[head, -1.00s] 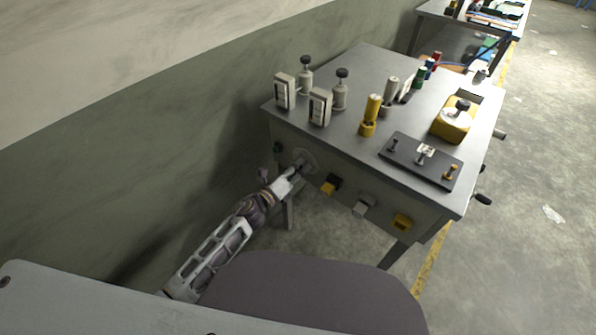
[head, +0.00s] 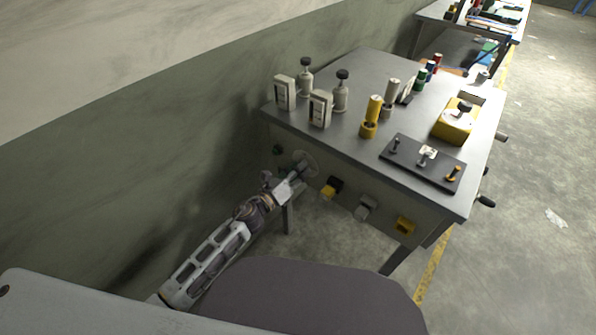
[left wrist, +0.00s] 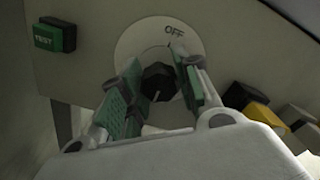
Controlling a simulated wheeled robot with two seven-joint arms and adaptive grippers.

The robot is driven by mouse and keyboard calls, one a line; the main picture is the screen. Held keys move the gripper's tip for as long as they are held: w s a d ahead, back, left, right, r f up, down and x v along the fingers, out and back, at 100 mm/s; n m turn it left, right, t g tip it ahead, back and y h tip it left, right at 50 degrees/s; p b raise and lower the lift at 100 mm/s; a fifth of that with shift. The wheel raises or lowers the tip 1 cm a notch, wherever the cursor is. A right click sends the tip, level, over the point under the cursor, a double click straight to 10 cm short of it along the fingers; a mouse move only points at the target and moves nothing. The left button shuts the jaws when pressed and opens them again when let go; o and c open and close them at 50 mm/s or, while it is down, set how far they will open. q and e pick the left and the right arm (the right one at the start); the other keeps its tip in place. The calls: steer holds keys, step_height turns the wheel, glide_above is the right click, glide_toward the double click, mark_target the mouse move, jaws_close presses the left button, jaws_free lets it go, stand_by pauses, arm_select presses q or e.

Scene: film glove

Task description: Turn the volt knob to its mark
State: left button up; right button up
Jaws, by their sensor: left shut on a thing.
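The volt knob (left wrist: 158,80) is a dark knob at the centre of a pale round dial plate (left wrist: 130,42) with "OFF" printed at its top, in the left wrist view. A short light line shows on the knob's lower part, pointing downward. My left gripper (left wrist: 156,68) is shut on the knob, with green-padded fingers on either side. In the head view the dial plate (head: 309,160) is on the bench's front panel, and my left gripper (head: 300,171) reaches it from below left, covering the knob. I cannot make out the target mark. My right gripper is not in view.
A green TEST button (left wrist: 54,37) is left of the dial. A black and yellow switch (head: 330,188), a grey one (head: 366,207) and a yellow one (head: 404,225) are along the panel to the right. The bench top (head: 365,70) carries several fittings. A wall stands close on the left.

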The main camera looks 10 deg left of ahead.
arm_select(q)
steer(key=o, duration=1)
steer(key=shift+f, duration=0.1)
steer(key=shift+s, duration=0.15)
steer(key=shift+v, duration=5.85)
steer(key=shift+a, duration=0.1)
